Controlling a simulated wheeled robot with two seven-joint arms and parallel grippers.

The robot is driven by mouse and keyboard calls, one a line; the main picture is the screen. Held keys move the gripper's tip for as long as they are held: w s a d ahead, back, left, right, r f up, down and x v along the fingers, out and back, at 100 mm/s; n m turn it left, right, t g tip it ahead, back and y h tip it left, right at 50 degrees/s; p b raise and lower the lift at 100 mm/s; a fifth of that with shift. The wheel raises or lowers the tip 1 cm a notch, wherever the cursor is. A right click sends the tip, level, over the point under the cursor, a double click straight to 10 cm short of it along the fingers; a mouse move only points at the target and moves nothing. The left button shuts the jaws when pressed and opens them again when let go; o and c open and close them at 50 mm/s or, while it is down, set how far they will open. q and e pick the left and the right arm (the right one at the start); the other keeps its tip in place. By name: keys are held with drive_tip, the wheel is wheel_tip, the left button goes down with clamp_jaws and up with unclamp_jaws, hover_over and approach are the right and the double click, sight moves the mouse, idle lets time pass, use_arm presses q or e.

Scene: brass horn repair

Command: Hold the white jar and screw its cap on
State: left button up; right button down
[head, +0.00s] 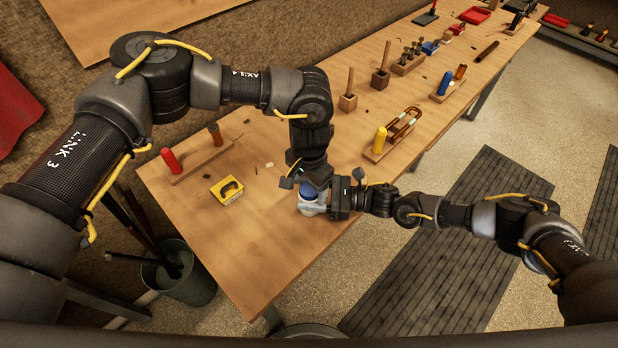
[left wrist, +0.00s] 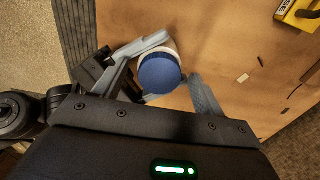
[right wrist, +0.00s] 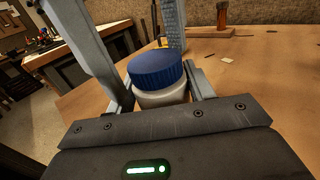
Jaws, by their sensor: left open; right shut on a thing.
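The white jar (head: 310,209) stands near the front edge of the wooden bench, with its blue cap (head: 309,191) on top. In the right wrist view the cap (right wrist: 155,68) sits over the mouth of the jar (right wrist: 163,97); I cannot tell how tightly. My right gripper (right wrist: 160,92) is shut on the jar's body from the side. My left gripper (left wrist: 163,88) points down from above and is open, its fingers on either side of the cap (left wrist: 160,74) with gaps visible. In the head view the left gripper partly hides the cap.
A yellow block-like object (head: 227,190) lies left of the jar. A rack with red and brown handles (head: 200,160) stands behind it. A bucket (head: 186,279) stands on the floor at left. Bench left of the jar is mostly clear.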

use_arm(q)
drive_tip(key=shift+f, duration=0.1)
drive_tip(key=c, duration=1.2)
drive_tip(key=shift+o, duration=0.2)
drive_tip(key=m, duration=0.6)
drive_tip(key=shift+m, duration=0.3)
drive_tip(key=m, duration=0.7)
drive_tip(key=shift+w, duration=0.1)
drive_tip(key=m, duration=0.5)
drive_tip(key=shift+d, duration=0.1)
drive_tip(key=m, duration=0.9)
drive_tip(key=shift+d+f+m, duration=0.1)
drive_tip(key=shift+m, duration=0.3)
drive_tip(key=m, duration=0.2)
drive_tip(key=shift+m, duration=0.4)
drive_tip(key=o, duration=1.1)
